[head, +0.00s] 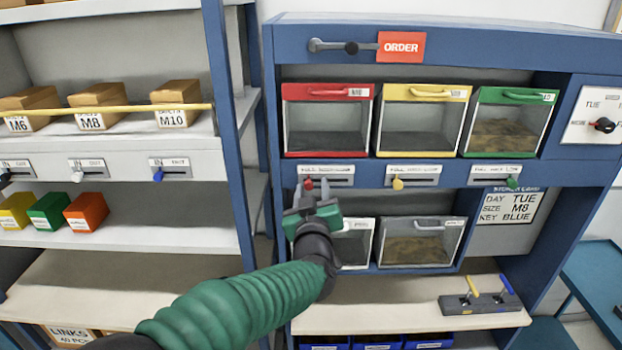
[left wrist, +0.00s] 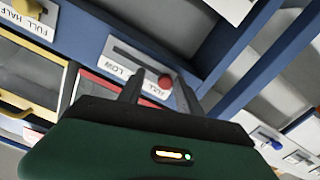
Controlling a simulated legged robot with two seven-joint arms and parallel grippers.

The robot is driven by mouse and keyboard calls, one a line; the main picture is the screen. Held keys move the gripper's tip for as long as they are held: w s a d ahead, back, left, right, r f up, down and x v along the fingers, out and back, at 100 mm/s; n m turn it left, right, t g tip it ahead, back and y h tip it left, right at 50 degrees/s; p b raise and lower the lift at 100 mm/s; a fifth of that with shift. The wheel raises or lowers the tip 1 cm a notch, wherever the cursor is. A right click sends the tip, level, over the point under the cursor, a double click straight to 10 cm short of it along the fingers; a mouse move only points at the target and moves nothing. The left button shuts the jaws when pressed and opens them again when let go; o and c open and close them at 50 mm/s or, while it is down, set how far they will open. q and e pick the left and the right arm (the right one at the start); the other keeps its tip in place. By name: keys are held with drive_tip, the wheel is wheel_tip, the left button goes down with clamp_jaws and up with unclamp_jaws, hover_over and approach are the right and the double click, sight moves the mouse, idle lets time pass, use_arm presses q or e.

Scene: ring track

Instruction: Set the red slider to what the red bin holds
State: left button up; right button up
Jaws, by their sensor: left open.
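The red bin (head: 328,118) is the leftmost of the upper row, with a red frame and a clear front. Its window looks grey, with no clear brown fill; I cannot tell its exact level. Below it, the red slider (head: 308,184) has its knob near the left, FULL end of its slot. In the left wrist view the red knob (left wrist: 165,82) lies between the fingertips, and "LOW" reads at the slot's other end. My left gripper (head: 312,190) is open, its fingers on either side of the knob; contact cannot be told. My right gripper is not in view.
To the right are the yellow bin (head: 420,120) and the green bin (head: 507,122), with yellow (head: 398,184) and green (head: 513,184) sliders beneath. Two grey-fronted bins sit lower, one partly behind my gripper. A lever block (head: 480,300) stands on the lower shelf.

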use_arm(q)
drive_tip(key=shift+w+d, duration=0.25)
drive_tip(key=shift+w, duration=0.15)
drive_tip(key=shift+a, duration=1.15)
drive_tip(key=c, duration=0.4)
drive_tip(key=shift+c, duration=1.3)
drive_tip(key=shift+d, duration=0.15)
drive_tip(key=shift+c, duration=1.2)
drive_tip(key=shift+d+f, duration=0.1)
drive_tip(key=shift+d, duration=0.6)
clamp_jaws()
drive_tip(key=shift+a+f, duration=0.1)
drive_tip(key=shift+a, duration=0.45)
drive_tip(key=shift+d, duration=0.1)
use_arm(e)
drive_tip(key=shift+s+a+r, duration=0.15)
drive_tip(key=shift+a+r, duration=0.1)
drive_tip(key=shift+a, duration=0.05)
